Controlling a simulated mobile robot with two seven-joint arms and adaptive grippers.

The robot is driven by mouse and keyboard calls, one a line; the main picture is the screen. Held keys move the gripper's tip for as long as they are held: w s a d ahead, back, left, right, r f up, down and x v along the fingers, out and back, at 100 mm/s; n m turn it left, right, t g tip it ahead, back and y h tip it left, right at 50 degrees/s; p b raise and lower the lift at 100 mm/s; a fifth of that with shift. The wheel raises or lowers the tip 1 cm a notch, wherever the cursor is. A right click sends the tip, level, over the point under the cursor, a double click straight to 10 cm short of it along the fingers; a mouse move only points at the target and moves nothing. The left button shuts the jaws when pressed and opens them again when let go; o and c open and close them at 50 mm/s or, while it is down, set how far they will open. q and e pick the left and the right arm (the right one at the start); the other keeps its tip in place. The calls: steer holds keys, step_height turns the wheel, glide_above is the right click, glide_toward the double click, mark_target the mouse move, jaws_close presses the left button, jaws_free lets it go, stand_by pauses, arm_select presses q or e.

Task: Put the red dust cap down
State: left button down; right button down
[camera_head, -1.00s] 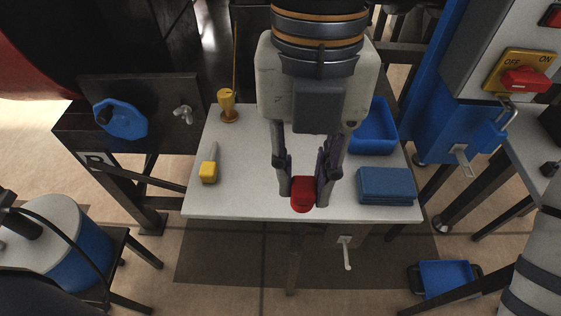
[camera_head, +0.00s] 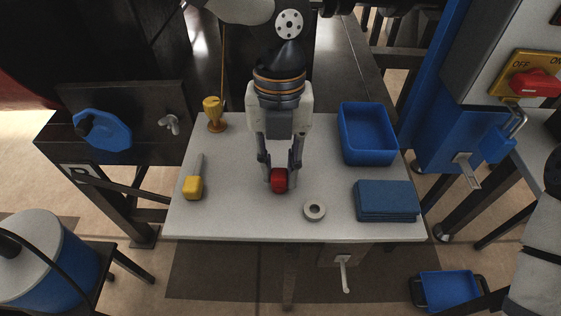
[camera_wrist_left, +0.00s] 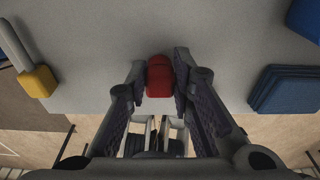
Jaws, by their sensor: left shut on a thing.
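The red dust cap (camera_head: 279,182) is between the fingertips of my left gripper (camera_head: 279,176), which points down and is shut on it. The cap is over the white tabletop (camera_head: 235,220), at or just above the surface; I cannot tell whether it touches. In the left wrist view the red cap (camera_wrist_left: 159,77) sits between the dark finger pads of the left gripper (camera_wrist_left: 160,88), with grey-white tabletop beyond it. The fingers hide its sides. My right gripper is not in view.
A blue folded cloth (camera_head: 386,201) and a blue open bin (camera_head: 367,134) are at the right. A yellow-handled tool (camera_head: 193,187) and a yellow-brown stamp-like object (camera_head: 214,114) are at the left. Table between is clear.

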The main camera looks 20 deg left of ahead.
arm_select(q)
steer(key=c, duration=1.4)
jaws_free()
steer(key=r, duration=0.4)
steer(key=w+r, duration=0.1)
steer(key=r, duration=0.3)
steer(key=r+p, duration=0.1)
steer(key=r, duration=0.3)
steer(key=shift+w+a, duration=0.2)
steer(key=shift+w, duration=0.15)
